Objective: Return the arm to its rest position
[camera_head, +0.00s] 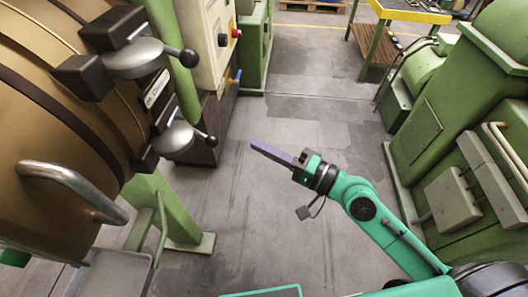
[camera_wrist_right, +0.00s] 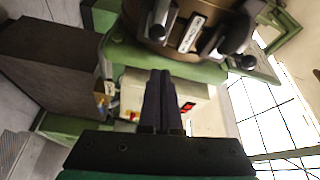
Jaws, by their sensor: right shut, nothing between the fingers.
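My right arm (camera_head: 385,225) is green and reaches in from the lower right of the head view. Its gripper (camera_head: 254,146) points to the upper left, over the open floor, with long dark fingers together. In the right wrist view the gripper (camera_wrist_right: 161,74) shows two dark fingers side by side, shut and empty. They touch nothing that I can see. My left gripper is not in view.
A brown cylindrical machine (camera_head: 60,95) with black-knobbed levers (camera_head: 188,57) and a metal handle (camera_head: 70,185) stands at the left. Green machines (camera_head: 440,130) line the right. A yellow-topped table (camera_head: 410,14) is at the back. Grey floor (camera_head: 260,200) between them is clear.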

